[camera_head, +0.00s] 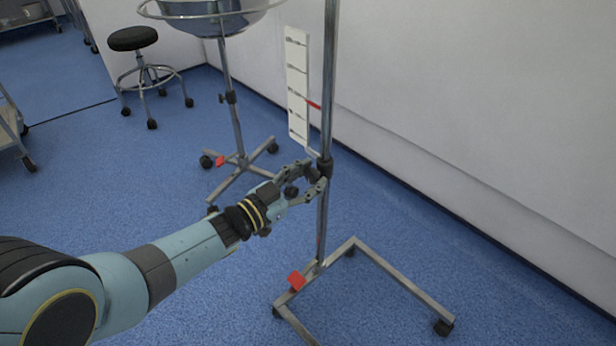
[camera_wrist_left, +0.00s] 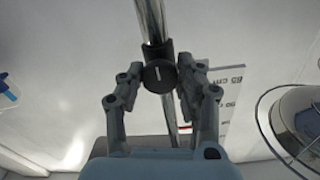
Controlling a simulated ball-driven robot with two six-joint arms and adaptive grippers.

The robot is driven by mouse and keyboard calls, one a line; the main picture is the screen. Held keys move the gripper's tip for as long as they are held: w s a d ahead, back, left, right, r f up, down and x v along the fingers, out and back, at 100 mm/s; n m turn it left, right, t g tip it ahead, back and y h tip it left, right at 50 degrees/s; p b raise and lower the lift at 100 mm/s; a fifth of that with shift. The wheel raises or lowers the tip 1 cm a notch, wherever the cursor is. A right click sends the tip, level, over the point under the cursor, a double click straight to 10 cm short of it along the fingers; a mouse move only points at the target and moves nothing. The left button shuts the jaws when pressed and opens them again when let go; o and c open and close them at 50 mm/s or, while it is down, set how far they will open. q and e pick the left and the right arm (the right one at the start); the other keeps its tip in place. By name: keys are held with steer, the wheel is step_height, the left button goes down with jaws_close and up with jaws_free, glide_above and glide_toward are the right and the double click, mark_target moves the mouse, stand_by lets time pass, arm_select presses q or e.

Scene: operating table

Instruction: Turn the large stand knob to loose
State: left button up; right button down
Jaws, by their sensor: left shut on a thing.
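The stand (camera_head: 329,90) is an upright metal pole on a wheeled base, with a dark collar (camera_head: 325,168) partway up. In the left wrist view the large stand knob (camera_wrist_left: 160,76) is a round black knob with a white line mark, in front of the pole (camera_wrist_left: 150,22). The line looks roughly upright along the pole. My left gripper (camera_head: 318,180) is at the collar, and in the wrist view its fingers (camera_wrist_left: 158,84) stand on either side of the knob, shut on it. In the head view the fingers mostly hide the knob. My right gripper is not in view.
A white marked board (camera_head: 298,85) hangs beside the pole. Behind it stands a basin stand (camera_head: 228,100) with a wheeled base. A black stool (camera_head: 132,39) is at the back left. The wall is close on the right.

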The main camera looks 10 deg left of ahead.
arm_select(q)
steer(key=shift+f, duration=0.1)
steer(key=o, duration=1.2)
steer(key=v, duration=1.2)
